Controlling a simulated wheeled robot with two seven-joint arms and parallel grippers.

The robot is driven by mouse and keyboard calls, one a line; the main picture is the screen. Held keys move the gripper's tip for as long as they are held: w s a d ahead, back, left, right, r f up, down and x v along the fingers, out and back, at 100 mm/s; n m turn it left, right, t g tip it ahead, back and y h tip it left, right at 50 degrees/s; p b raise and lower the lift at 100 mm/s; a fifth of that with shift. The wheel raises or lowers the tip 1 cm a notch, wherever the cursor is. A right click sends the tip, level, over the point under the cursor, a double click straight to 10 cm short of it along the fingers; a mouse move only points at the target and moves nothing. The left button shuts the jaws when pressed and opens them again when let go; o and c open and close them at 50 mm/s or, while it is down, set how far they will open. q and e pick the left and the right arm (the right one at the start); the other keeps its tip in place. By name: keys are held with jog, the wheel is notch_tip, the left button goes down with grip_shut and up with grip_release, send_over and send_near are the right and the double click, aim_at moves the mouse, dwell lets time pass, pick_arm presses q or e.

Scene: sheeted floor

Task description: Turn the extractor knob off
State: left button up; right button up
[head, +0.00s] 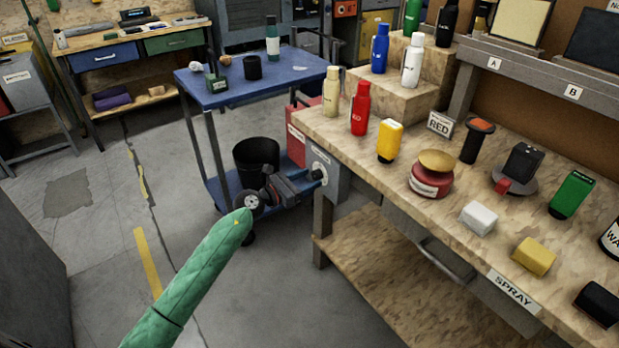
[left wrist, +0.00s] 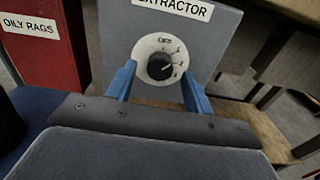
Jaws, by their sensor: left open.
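The grey extractor box (left wrist: 118,32), labelled EXTRACTOR, fills the upper middle of the left wrist view. Its black round knob (left wrist: 160,66) sits on a white dial (left wrist: 150,46) with small marks too blurred to read surely. A light pointer line on the knob points to the right. My left gripper (left wrist: 158,74) is open, its two blue fingers on either side of the dial. I cannot tell whether they touch the knob. In the head view the box (head: 331,186) is on the bench's left end, with my left gripper (head: 308,180) in front of it. My right gripper is out of view.
A red bin labelled OILY RAGS (left wrist: 40,50) stands left of the box. The wooden bench (head: 330,140) holds bottles and small items above it. A blue cart (head: 205,92) with a black bucket (head: 257,155) stands close behind my gripper. Open floor lies to the left.

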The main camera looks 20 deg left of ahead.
pick_arm(q)
jog(key=shift+w+d, duration=0.35)
jog(key=shift+w, duration=0.1)
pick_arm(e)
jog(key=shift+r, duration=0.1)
pick_arm(q)
jog(key=c, duration=1)
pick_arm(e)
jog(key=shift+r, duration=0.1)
